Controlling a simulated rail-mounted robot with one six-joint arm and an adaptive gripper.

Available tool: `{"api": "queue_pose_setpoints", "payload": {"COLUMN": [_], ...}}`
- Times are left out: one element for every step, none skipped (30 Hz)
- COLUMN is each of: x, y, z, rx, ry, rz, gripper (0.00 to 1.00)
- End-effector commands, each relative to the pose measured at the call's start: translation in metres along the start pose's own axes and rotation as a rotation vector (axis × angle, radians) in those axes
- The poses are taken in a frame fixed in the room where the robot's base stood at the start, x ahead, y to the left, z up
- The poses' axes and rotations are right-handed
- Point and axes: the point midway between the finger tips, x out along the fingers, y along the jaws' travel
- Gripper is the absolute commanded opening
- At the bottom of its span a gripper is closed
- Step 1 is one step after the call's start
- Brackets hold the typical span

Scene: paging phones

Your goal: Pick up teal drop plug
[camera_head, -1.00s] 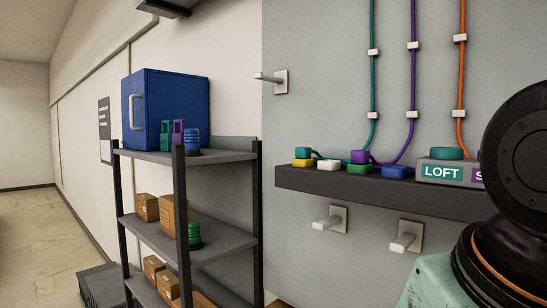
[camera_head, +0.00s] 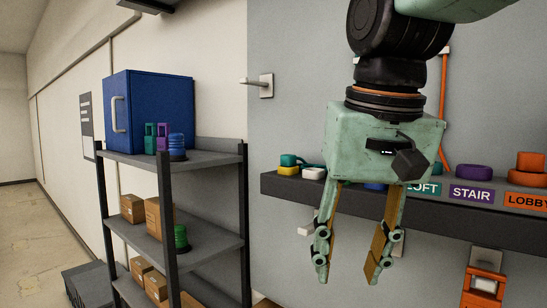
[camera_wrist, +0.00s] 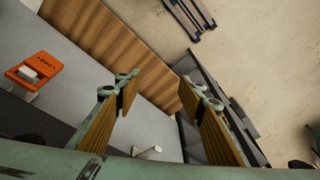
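The teal drop plug (camera_head: 288,160) sits at the left end of the dark wall ledge (camera_head: 268,184), on or just behind a yellow block (camera_head: 288,170). The wrist view also shows my gripper (camera_wrist: 158,88) open and empty; the plug is not in that view.
A white block (camera_head: 313,173) is beside the plug. The ledge also carries labelled bases, including STAIR (camera_head: 471,193) and LOBBY (camera_head: 527,202). An orange handset (camera_head: 484,287) hangs below. A shelf rack (camera_head: 195,159) with a blue cabinet (camera_head: 150,110) stands left.

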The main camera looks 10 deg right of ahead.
Motion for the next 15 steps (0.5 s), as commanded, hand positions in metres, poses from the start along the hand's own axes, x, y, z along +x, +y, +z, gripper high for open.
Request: {"api": "queue_pose_setpoints", "payload": {"x": [-0.011, -0.016, -0.022, -0.027, -0.032, -0.037, -0.042, -0.046, -0.051, -0.056, -0.059, -0.065, -0.069, -0.072, -0.078], "y": [-0.004, -0.005, -0.008, -0.010, -0.011, -0.014, -0.015, -0.017, -0.019, -0.021, -0.023, -0.025, -0.027, -0.029, -0.031], "z": [-0.015, -0.022, -0.032, -0.039, -0.046, -0.055, -0.062, -0.069, -0.078, -0.086, -0.092, -0.102, -0.109, -0.115, -0.125], "rx": [0.018, 0.028, 0.043, 0.055, 0.065, 0.081, 0.091, 0.102, 0.118, 0.128, 0.140, 0.154, 0.165, 0.177, 0.191], "ry": [-0.006, -0.010, -0.016, -0.020, -0.023, -0.029, -0.033, -0.037, -0.043, -0.045, -0.051, -0.055, -0.058, -0.064, -0.067], "rz": [0.002, 0.003, 0.004, 0.005, 0.006, 0.008, 0.009, 0.011, 0.013, 0.014, 0.016, 0.018, 0.019, 0.021, 0.023], "gripper": [0.36, 0.36, 0.36, 0.36, 0.36, 0.36, 0.36, 0.36, 0.36, 0.36, 0.36, 0.36, 0.36, 0.36, 0.36]}}
